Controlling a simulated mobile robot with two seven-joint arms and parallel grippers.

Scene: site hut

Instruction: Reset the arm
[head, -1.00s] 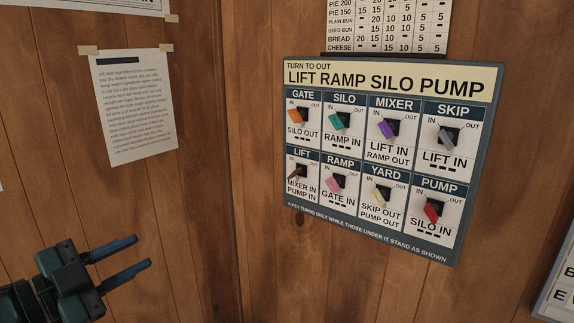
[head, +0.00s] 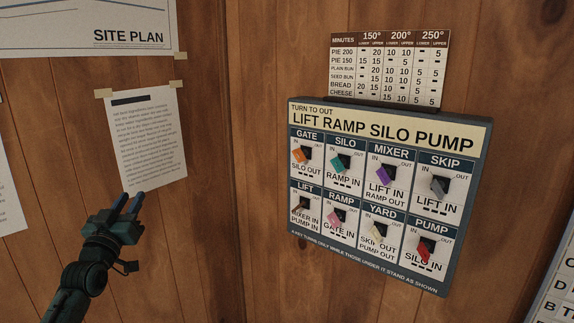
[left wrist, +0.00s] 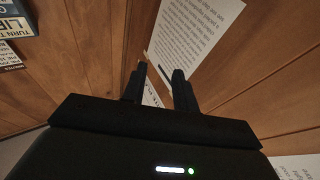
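My left gripper (head: 132,199) is open and empty at the left of the head view. Its two dark blue fingers point up, just in front of the lower part of a taped paper notice (head: 148,135). In the left wrist view the fingers (left wrist: 159,75) stand apart with the notice (left wrist: 195,40) beyond them; I cannot tell if they touch it. The panel (head: 380,128), headed "LIFT RAMP SILO PUMP", hangs to the right, well clear of the gripper. It carries several coloured keys, such as an orange one (head: 299,154) under GATE and a red one (head: 423,252) under PUMP. My right gripper is out of view.
A minutes chart (head: 388,69) is fixed above the panel. A site plan (head: 90,25) hangs at upper left. A lettered board (head: 562,285) is cut off at lower right. Wooden walls meet in a corner (head: 237,150). The space between notice and panel is free.

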